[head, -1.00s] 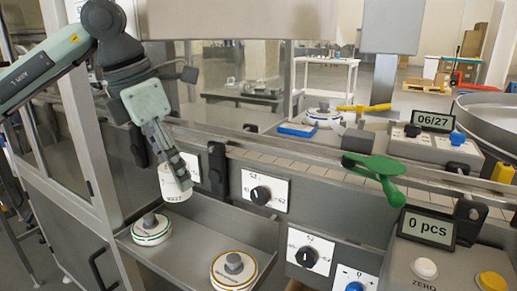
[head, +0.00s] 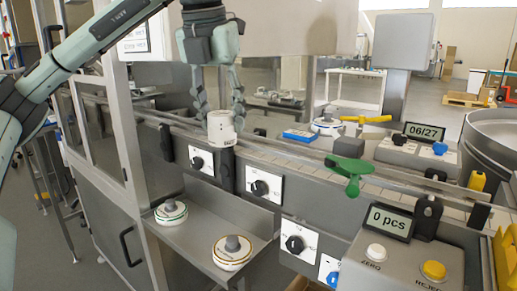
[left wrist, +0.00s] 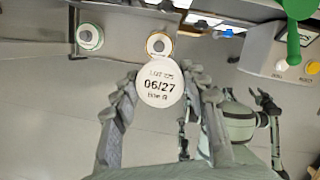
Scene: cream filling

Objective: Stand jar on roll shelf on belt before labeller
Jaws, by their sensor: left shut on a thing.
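My left gripper (head: 221,97) points down, shut on a white jar (head: 221,128). The jar is nearly upright, at the near rail of the conveyor belt (head: 300,160); I cannot tell whether it touches. In the left wrist view the jar's round, printed face (left wrist: 160,86) reads 06/27 and sits between the fingers. The roll shelf (head: 193,235) is a metal tray below the belt. It holds a green-banded roll (head: 171,213) and a gold-banded roll (head: 232,253). I cannot single out the labeller.
A green-handled tool (head: 350,168) sits over the belt, right of the jar. Knob panels (head: 267,186) line the belt's front. A counter display (head: 390,222) stands front right.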

